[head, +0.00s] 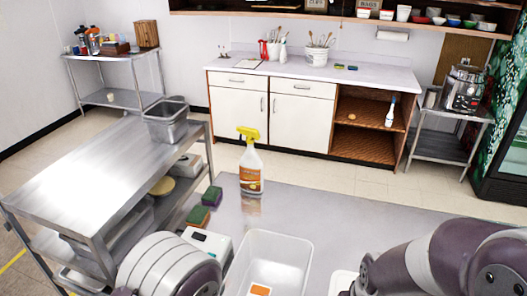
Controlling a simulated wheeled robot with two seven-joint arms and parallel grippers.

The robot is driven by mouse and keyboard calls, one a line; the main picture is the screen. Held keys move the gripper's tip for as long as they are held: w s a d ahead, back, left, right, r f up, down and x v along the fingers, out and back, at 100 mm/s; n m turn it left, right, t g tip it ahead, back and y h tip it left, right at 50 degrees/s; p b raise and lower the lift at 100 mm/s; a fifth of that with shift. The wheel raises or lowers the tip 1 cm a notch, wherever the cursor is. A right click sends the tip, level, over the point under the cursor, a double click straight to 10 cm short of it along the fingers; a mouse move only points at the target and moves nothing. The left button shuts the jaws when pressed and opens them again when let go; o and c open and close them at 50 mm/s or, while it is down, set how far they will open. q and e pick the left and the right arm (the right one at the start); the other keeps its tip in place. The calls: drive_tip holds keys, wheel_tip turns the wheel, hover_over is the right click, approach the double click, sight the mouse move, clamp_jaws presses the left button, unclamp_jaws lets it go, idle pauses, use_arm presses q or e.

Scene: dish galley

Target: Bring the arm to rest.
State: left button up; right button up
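My two arms show at the bottom of the head view, one at the lower left and one at the lower right. Only arm links are visible. Neither gripper shows in the picture, so I cannot see their fingers or whether they hold anything.
A grey table (330,205) lies ahead. On it are a spray bottle (250,165), two sponges (205,206), a white device (208,241) and a white bin (300,246) with an orange-labelled item. A steel cart (95,165) with a grey tub (167,122) is left. The table's middle right looks clear.

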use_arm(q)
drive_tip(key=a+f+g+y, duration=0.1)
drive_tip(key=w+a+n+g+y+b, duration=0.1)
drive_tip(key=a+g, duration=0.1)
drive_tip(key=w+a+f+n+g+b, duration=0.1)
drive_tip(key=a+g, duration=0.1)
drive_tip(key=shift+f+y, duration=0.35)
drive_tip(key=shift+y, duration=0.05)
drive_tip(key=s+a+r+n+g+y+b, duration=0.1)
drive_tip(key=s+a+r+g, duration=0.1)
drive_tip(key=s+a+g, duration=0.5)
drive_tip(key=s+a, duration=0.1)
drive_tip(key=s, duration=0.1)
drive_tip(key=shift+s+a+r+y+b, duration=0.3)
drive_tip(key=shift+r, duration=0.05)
